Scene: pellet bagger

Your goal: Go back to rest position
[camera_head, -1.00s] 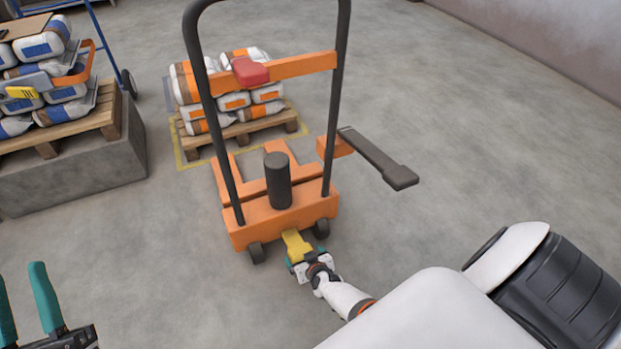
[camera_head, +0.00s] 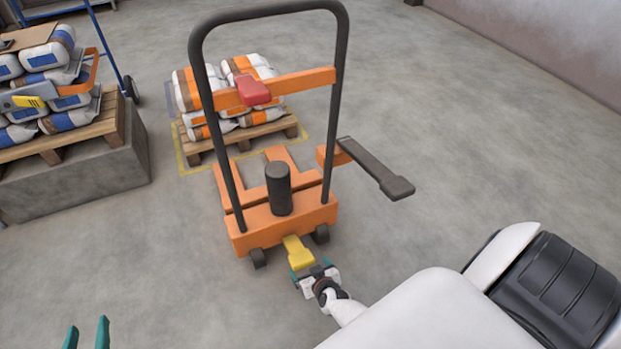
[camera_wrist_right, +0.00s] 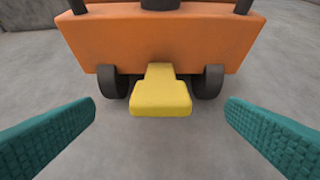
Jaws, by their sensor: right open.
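My right gripper (camera_head: 312,274) is open and low, just behind the yellow pedal (camera_head: 298,253) of the orange pallet truck (camera_head: 283,222). In the right wrist view, the yellow pedal (camera_wrist_right: 160,100) lies ahead, between and beyond the two wide-apart teal fingers, and nothing is held. My left gripper (camera_head: 87,334) shows only its two teal fingertips at the bottom left edge. They stand apart with nothing seen between them. The rest of it is out of frame.
A pallet of white and orange bags (camera_head: 266,114) stands beyond the truck in a yellow floor outline. A grey block (camera_head: 80,187) at the left carries a pallet with white and blue bags. A dark lever (camera_head: 378,170) juts right from the truck. Floor between is clear.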

